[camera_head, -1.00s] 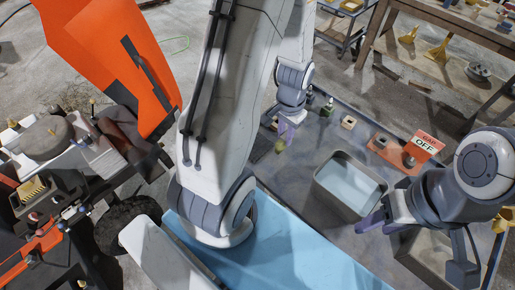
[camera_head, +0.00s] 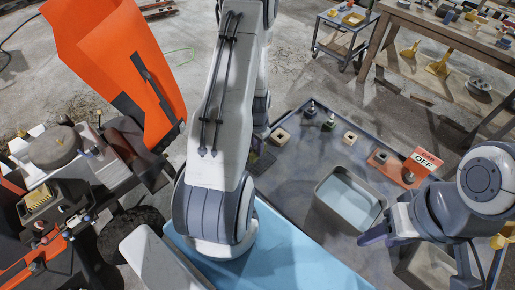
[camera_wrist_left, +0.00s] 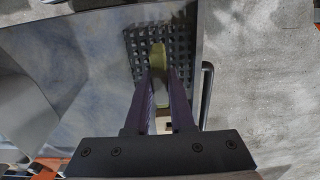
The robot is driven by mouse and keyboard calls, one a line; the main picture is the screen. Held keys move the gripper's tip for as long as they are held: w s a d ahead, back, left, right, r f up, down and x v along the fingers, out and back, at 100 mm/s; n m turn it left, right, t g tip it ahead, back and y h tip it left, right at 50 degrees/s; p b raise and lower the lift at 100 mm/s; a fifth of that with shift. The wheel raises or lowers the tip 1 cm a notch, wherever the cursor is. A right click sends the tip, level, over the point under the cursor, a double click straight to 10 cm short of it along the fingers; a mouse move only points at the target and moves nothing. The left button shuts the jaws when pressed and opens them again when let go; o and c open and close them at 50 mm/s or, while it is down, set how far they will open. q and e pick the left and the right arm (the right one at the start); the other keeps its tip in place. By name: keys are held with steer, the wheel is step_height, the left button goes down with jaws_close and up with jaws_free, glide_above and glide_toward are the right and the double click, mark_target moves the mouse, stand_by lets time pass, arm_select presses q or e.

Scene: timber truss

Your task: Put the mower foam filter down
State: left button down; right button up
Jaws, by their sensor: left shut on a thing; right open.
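The mower foam filter (camera_wrist_left: 158,58) is a small yellow-green piece. My left gripper (camera_wrist_left: 160,75) is shut on it, between two purple fingers in the left wrist view. Behind it in that view is a black perforated mat (camera_wrist_left: 180,42) on the grey bench; I cannot tell if the filter touches it. My right gripper (camera_head: 372,236) is open and empty, near the metal basin.
The metal basin (camera_head: 345,175) holds pale blue liquid. A red OFF sign (camera_head: 427,160), small square parts (camera_head: 281,137) and small bottles (camera_head: 310,108) stand on the bench. The opened mower (camera_head: 60,150) with its orange hood (camera_head: 110,50) is at left.

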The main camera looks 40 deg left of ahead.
arm_select(q)
steer(key=shift+f, duration=0.6)
steer(key=shift+f, duration=0.2)
steer(key=c, duration=0.8)
jaws_free()
steer(key=shift+o, duration=0.2)
